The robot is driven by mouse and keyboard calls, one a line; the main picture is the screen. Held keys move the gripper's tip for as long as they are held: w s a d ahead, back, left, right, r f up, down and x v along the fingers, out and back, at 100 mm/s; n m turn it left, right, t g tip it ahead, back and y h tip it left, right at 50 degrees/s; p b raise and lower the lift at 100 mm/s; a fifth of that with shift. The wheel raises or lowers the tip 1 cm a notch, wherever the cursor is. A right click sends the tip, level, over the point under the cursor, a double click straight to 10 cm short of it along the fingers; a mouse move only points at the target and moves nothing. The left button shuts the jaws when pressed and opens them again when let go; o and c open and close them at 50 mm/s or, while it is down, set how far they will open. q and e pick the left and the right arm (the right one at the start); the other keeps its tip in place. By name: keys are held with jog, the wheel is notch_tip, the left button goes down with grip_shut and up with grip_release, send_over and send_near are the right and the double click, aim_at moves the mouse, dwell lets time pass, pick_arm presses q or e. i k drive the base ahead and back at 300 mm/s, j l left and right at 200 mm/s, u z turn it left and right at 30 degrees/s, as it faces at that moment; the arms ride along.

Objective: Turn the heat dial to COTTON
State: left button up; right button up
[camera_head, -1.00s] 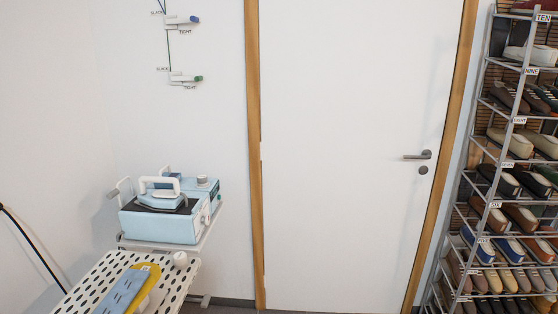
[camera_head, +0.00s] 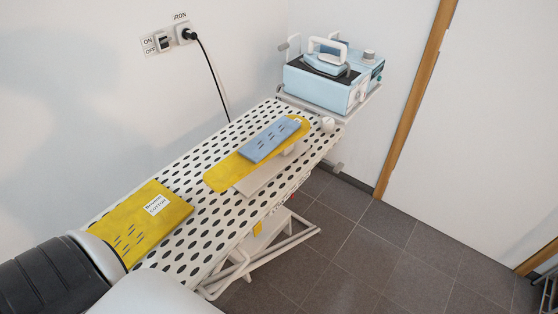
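A light blue steam station (camera_head: 309,88) stands at the far end of the ironing board (camera_head: 225,207). An iron (camera_head: 327,63) with a white handle rests on its dark top plate. Small round controls (camera_head: 361,93) show on the station's right-hand face, but their markings are too small to read. I cannot tell which one is the heat dial or where it points. A grey-white cap (camera_head: 369,55) stands on top of the station. Neither of my grippers is in view; only parts of my own body show at the lower left.
A yellow labelled cloth (camera_head: 157,222) lies on the near board. A blue cloth (camera_head: 268,140) lies on a yellow-covered sleeve board (camera_head: 228,173). A wall switch (camera_head: 163,42) and an IRON plug (camera_head: 186,34) with a black cord are above. Tiled floor (camera_head: 360,240) is clear at right.

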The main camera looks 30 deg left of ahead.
aim_at(362, 96)
jog(key=i+u, duration=0.1)
jog(key=u, duration=0.3)
jog(key=i+l+u, duration=0.1)
jog(key=u, duration=0.3)
jog(key=i+l+u, duration=0.1)
jog(key=u, duration=0.3)
jog(key=i+l+u, duration=0.1)
jog(key=u, duration=0.3)
